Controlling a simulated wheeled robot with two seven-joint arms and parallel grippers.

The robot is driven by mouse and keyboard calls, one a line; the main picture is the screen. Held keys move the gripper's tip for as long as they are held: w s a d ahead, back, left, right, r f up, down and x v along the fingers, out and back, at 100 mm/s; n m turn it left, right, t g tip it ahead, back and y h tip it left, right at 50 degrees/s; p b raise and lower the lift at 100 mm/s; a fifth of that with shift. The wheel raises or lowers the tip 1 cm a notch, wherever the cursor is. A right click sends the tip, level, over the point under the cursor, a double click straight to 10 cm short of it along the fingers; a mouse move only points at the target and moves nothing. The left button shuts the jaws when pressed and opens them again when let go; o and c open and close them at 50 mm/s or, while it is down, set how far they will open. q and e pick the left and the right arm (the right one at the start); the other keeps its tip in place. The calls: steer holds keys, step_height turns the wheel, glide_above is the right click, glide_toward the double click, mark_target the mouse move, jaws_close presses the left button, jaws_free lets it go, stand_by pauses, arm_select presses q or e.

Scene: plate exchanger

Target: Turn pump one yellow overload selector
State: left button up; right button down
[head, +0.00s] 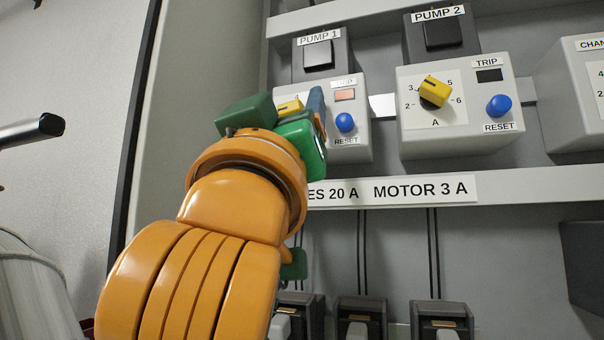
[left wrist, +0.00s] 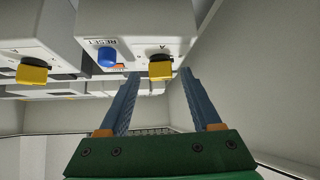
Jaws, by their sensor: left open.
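The pump one yellow selector (head: 289,107) is on the light grey box (head: 350,132) under the PUMP 1 label; my gripper hides most of its dial. My left gripper (head: 303,100) is right in front of that box, open. In the left wrist view its two blue-grey fingers (left wrist: 158,75) are spread with their tips on either side of the yellow selector (left wrist: 160,71). Some gap shows beside the selector. I cannot tell how far the tips reach along it. My right gripper is not in view.
The blue reset button (head: 345,122) and a lit orange trip window (head: 345,95) are right of the selector. The pump two box has its own yellow selector (head: 434,91) and blue button (head: 498,106). A labelled rail (head: 420,189) runs below. A cabinet wall (head: 195,110) stands left.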

arm_select(q)
steer(key=shift+w+f, duration=0.15)
steer(key=shift+w, duration=0.3)
steer(key=shift+c, duration=0.4)
steer(key=shift+s, duration=0.3)
jaws_close()
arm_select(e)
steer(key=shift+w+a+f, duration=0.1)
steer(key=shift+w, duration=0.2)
